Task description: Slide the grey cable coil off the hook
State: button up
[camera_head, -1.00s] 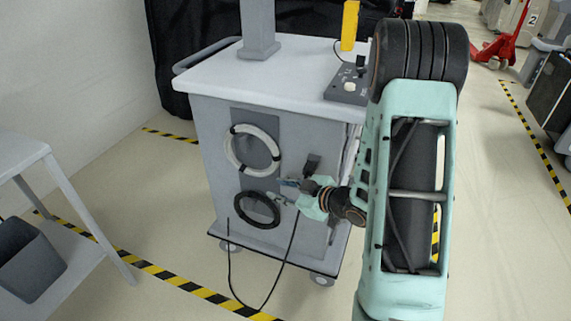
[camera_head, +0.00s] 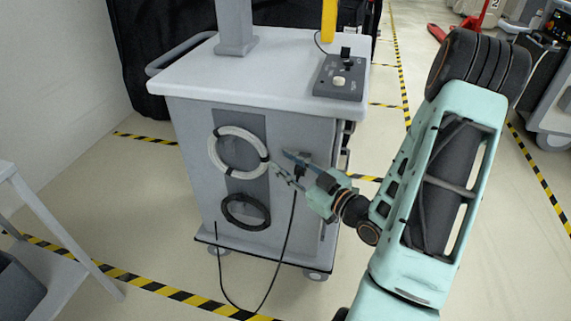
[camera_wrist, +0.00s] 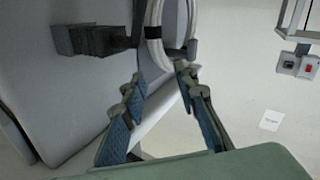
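The grey cable coil (camera_head: 239,131) is a pale ring with dark bands, hanging on the upper dark panel of the cart's side. Its lower part shows in the wrist view (camera_wrist: 155,55), just beyond the fingertips. My gripper (camera_head: 278,160) is at the right edge of the coil in the head view. In the wrist view its two blue-padded fingers (camera_wrist: 160,76) stand apart with a gap between them, and nothing is clearly held. I cannot tell whether a finger touches the coil.
A black coil (camera_head: 246,224) hangs below on the same cart (camera_head: 192,120). A dark block (camera_wrist: 95,40) juts from the cart side near my fingers. A loose black cable (camera_head: 287,245) hangs down. A grey side table (camera_head: 45,215) stands at left.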

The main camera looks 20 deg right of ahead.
aim_at(260, 145)
jog(key=b+x, duration=0.1)
jog(key=x, duration=0.8)
jog(key=shift+w+a, duration=0.2)
grip_shut()
jog(key=shift+c, duration=1.9)
grip_release()
grip_shut()
jog(key=shift+r, duration=0.2)
